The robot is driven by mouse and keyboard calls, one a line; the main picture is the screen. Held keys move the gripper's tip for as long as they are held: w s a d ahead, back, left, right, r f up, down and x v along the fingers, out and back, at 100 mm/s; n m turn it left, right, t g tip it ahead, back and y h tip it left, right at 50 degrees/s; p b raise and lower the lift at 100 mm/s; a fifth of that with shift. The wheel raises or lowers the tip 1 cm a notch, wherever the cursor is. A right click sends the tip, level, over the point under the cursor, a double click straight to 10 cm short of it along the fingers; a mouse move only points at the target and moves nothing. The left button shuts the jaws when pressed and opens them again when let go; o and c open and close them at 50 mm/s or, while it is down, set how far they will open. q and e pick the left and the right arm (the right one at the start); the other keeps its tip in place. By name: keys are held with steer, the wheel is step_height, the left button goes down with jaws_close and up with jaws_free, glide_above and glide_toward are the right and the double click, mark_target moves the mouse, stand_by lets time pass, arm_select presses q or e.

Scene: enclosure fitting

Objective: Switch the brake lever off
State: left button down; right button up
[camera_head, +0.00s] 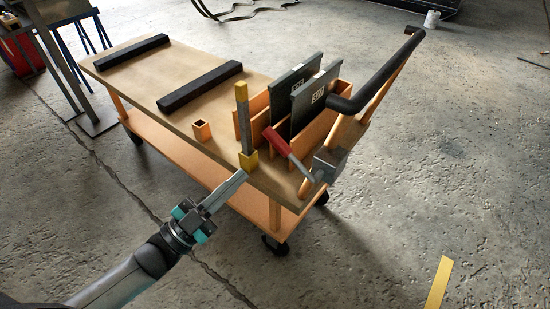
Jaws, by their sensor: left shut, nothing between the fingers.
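The brake lever (284,150) has a red grip on a grey metal arm. The arm runs down right to a grey bracket block (329,164) at the cart's handle end. The red grip points up and to the left. My left gripper (243,175) comes in from the lower left. Its fingers are shut and empty. Its tips are near the cart's front edge, close below the yellow base of an upright post, left of and apart from the lever. I cannot tell whether the tips touch the post's base. My right gripper is not in view.
The wooden cart (222,119) carries two black bars (200,86), a small orange square tube (201,130), a grey post with yellow ends (242,118) and dark panels (314,97) in an orange rack. A black handle (377,79) rises at the right.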

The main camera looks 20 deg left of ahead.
mark_target(277, 143)
arm_select(q)
steer(key=r+h, duration=0.1)
steer(key=s+d+r+m+h, duration=0.1)
steer(key=r, duration=0.1)
steer(key=shift+s+d+r+m, duration=0.1)
steer(key=shift+s+d+m, duration=0.1)
steer(key=shift+m, duration=0.1)
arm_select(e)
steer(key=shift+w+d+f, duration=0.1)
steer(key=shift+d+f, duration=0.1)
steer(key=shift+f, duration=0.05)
